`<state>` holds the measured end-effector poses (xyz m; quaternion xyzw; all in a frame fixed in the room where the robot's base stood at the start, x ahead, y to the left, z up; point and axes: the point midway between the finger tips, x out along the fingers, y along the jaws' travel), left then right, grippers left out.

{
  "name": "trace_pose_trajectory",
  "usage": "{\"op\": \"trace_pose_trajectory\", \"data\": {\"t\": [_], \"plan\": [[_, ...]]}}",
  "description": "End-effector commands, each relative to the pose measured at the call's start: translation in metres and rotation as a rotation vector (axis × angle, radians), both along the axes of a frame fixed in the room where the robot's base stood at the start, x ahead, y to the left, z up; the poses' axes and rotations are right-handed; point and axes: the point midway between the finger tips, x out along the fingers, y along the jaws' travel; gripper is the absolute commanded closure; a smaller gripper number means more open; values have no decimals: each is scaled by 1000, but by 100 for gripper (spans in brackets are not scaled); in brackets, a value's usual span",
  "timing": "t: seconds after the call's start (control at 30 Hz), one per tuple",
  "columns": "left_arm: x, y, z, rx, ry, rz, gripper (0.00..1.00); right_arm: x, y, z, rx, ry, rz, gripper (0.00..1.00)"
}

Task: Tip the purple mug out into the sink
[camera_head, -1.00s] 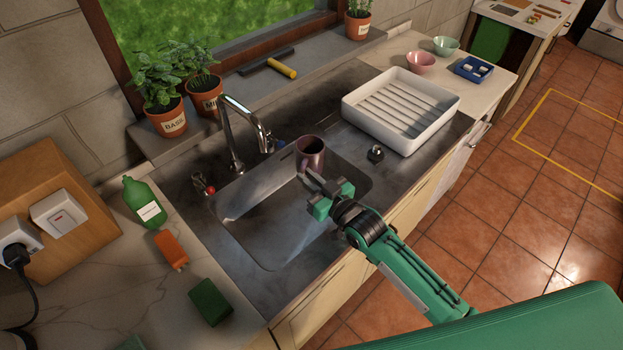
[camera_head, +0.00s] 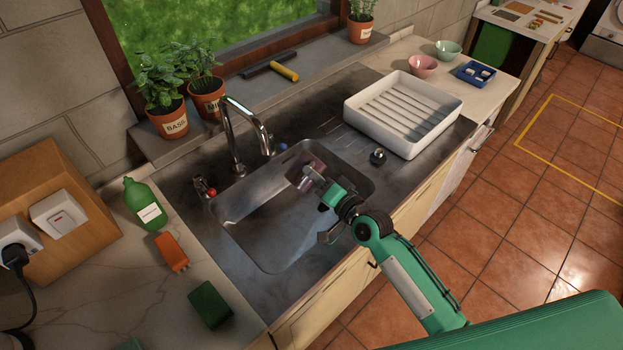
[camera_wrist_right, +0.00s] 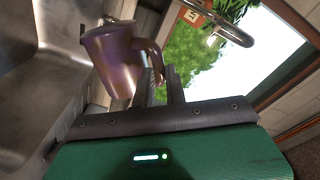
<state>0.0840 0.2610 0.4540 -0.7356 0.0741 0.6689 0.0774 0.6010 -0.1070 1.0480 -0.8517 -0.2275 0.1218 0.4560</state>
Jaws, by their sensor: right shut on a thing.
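The purple mug (camera_head: 313,168) is tilted well over above the right end of the sink basin (camera_head: 262,252). My right gripper (camera_head: 313,177) is shut on its handle and partly covers it in the head view. In the right wrist view the mug (camera_wrist_right: 112,58) hangs beside my fingers, with its handle between them (camera_wrist_right: 158,82). The inside of the mug is hidden, and I see no liquid leaving it.
The tap (camera_head: 240,130) arches over the back of the sink. A white dish rack (camera_head: 398,140) stands right of the basin, with a small dark plug (camera_head: 378,156) before it. A green bottle (camera_head: 145,205), orange block (camera_head: 171,252) and green sponge (camera_head: 210,304) lie left.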

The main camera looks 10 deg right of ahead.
Motion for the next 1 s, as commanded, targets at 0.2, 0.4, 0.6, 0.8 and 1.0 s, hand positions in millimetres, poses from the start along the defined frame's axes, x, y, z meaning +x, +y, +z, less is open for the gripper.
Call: {"op": "trace_pose_trajectory", "data": {"t": [0.2, 0.4, 0.6, 0.8, 1.0], "plan": [[-1, 0, -3, 0, 2, 0, 64, 5, -9, 1, 134, 73, -1, 100], [-2, 0, -4, 1, 3, 0, 64, 7, -11, 1, 178, 98, 0, 100], [-2, 1, -7, 1, 3, 0, 64, 9, -15, 0, 233, 127, 3, 100], [-2, 1, -6, 1, 4, 0, 64, 8, -15, 1, 233, 127, 3, 100], [-2, 2, -9, 2, 4, -1, 64, 10, -19, -2, 276, 149, 2, 100]]}}
